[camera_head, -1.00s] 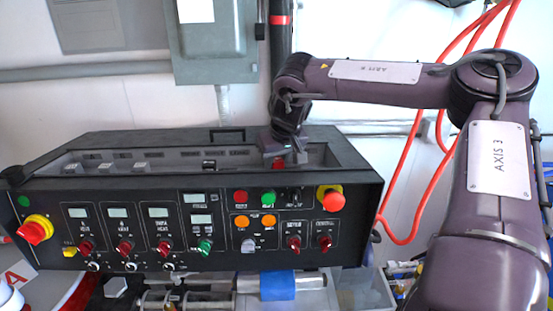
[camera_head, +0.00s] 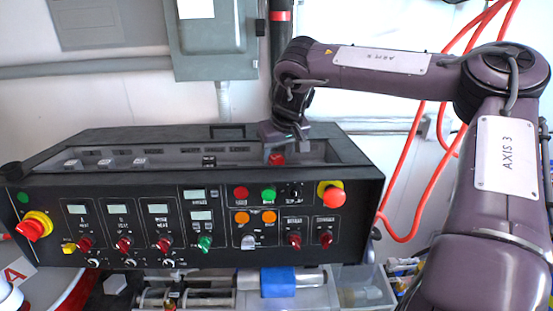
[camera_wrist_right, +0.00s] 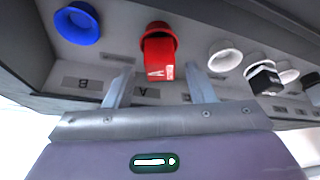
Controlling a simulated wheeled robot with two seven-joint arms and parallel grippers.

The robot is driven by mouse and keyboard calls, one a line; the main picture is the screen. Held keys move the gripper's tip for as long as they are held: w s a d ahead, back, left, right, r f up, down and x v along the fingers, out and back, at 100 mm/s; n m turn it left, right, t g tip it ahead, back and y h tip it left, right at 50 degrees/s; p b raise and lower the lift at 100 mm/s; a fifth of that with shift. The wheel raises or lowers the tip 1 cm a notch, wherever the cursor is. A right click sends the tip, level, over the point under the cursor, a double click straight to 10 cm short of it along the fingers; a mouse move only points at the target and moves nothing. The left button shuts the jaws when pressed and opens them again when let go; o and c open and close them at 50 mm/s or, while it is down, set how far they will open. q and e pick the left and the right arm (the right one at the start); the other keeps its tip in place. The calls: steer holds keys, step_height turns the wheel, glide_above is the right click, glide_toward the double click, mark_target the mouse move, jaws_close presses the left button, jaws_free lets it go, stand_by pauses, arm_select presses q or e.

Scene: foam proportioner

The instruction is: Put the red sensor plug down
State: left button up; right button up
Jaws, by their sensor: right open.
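The red sensor plug (camera_wrist_right: 158,58) sits at a round red socket (camera_wrist_right: 155,32) in the recessed top of the black console. Its face carries white marking. In the head view the plug (camera_head: 277,159) is a small red piece below my right gripper (camera_head: 275,144). In the wrist view my right gripper (camera_wrist_right: 161,86) is open, with one finger on each side of the plug's near end and gaps to both. I cannot tell how deep the plug sits in the socket. My left gripper is not in view.
The recess also has a blue socket (camera_wrist_right: 77,23), white sockets (camera_wrist_right: 225,54) and a black plug (camera_wrist_right: 264,80). The console's front panel (camera_head: 110,195) carries knobs and buttons. A grey wall box (camera_head: 215,45) hangs behind, and red hoses (camera_head: 404,180) run at right.

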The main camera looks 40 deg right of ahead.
steer(key=b+v, duration=0.2)
steer(key=v, duration=0.8)
steer(key=shift+b, duration=0.35)
